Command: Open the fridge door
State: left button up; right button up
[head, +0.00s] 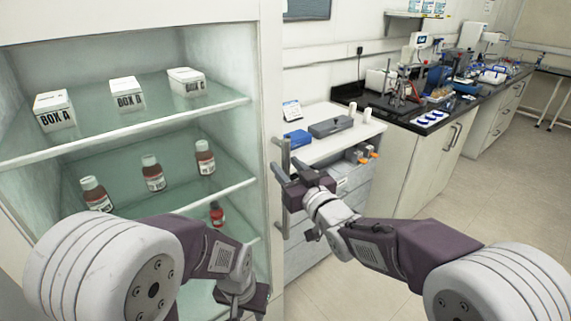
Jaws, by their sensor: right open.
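The fridge (266,80) stands at the left, a pale cabinet with its shelves in plain sight. I cannot tell whether clear glass covers the front. Its upright grey handle (285,160) is on the right side of the front. My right gripper (290,183) is open at the handle's middle, with its dark fingers overlapping the bar. I cannot tell whether they touch it or surround it. My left gripper (245,303) is low in front of the fridge's lower part, pointing down, and its fingers are partly cut off by the picture's bottom edge.
A drawer cabinet (340,155) stands close right of the handle. A black-topped bench (440,112) lies beyond. The floor (480,200) at right is clear.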

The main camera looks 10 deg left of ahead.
jog(key=shift+w+a+f, duration=0.1)
jog(key=shift+w+a, duration=0.25)
jog(key=shift+w, duration=0.15)
grip_shut()
dwell(1.1)
